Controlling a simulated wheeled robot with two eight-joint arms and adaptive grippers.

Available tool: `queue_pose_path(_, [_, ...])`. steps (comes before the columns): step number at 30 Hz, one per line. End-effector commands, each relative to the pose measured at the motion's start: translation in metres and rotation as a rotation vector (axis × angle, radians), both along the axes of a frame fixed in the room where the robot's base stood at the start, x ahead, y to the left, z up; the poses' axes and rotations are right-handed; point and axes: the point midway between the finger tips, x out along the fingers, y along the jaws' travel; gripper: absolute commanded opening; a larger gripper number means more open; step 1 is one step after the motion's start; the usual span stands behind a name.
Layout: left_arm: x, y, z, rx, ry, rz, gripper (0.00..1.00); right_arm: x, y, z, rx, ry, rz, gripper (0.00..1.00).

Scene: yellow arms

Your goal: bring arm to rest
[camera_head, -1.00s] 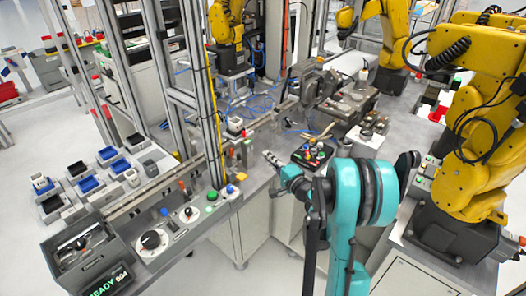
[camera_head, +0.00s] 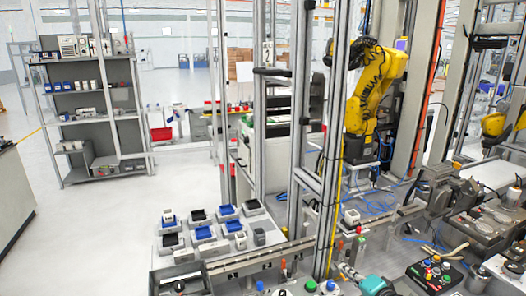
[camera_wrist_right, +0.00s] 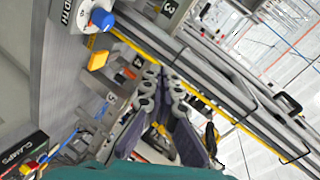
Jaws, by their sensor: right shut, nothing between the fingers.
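My right arm shows only as a teal wrist at the bottom edge of the head view. Its grey gripper (camera_head: 347,270) points up and left over the front workbench. In the right wrist view the two dark fingers of this gripper (camera_wrist_right: 162,76) come together, shut and empty. Below them lies the bench with its rail. I cannot tell how far the fingertips are from it. My left arm and gripper are in neither view.
Blue and black bins (camera_head: 204,233) stand left of the bench rail. A black button box (camera_head: 434,273) lies right of my wrist. Metal posts (camera_head: 300,130) and a yellow robot arm (camera_head: 372,85) rise behind. A shelf rack (camera_head: 92,110) stands far left, with open floor before it.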

Motion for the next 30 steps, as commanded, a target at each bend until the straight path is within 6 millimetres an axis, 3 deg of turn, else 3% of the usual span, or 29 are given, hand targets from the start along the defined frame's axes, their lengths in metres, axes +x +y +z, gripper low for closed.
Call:
queue_pose_path(1, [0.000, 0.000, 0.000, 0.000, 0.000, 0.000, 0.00, -0.016, 0.024, 0.002, -0.075, 0.039, 0.052, 0.00])
queue_pose_path(3, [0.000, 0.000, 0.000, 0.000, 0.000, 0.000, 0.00, -0.039, 0.047, 0.000, -0.186, 0.092, 0.114, 0.00])
queue_pose_path(9, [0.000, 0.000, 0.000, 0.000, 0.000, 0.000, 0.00, -0.117, 0.089, -0.013, -0.515, 0.231, 0.282, 0.00])
queue_pose_path(15, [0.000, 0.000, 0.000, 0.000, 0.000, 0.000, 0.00, -0.192, 0.093, -0.029, -0.829, 0.335, 0.408, 0.00])
queue_pose_path(18, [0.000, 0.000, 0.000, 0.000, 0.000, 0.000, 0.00, -0.217, 0.087, -0.034, -0.943, 0.367, 0.444, 0.00])
queue_pose_path(23, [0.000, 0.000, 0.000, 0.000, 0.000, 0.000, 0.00, -0.235, 0.079, -0.038, -1.038, 0.392, 0.468, 0.00])
queue_pose_path(30, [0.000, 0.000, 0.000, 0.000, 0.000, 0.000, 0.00, -0.237, 0.078, -0.038, -1.048, 0.396, 0.470, 0.00])
